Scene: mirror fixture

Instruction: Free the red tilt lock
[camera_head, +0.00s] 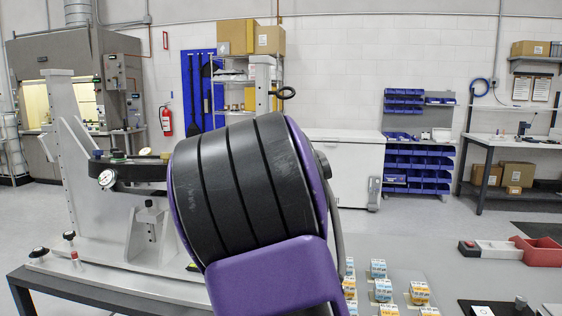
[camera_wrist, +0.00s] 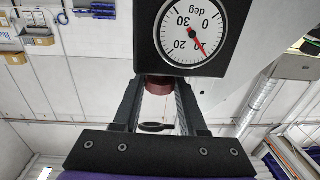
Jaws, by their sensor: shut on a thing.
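In the wrist view, a dark red knob (camera_wrist: 158,86), which looks like the red tilt lock, sits just under a black block with a round white dial (camera_wrist: 192,32). The dial is marked in degrees and has a red needle. My gripper (camera_wrist: 158,90) has its two dark fingers on either side of the knob and is shut on it. The knob's far side and its stem are hidden. In the head view, my purple and black arm hides my gripper and the knob. The white mirror fixture (camera_head: 92,160) stands on the left of that view.
A small dial (camera_head: 106,178) and a dark curved bar show on the fixture. Black-topped knobs (camera_head: 39,252) stand on its base. Several small boxes (camera_head: 381,290) stand on the grey table right of my arm. A red bin (camera_head: 538,251) lies farther right.

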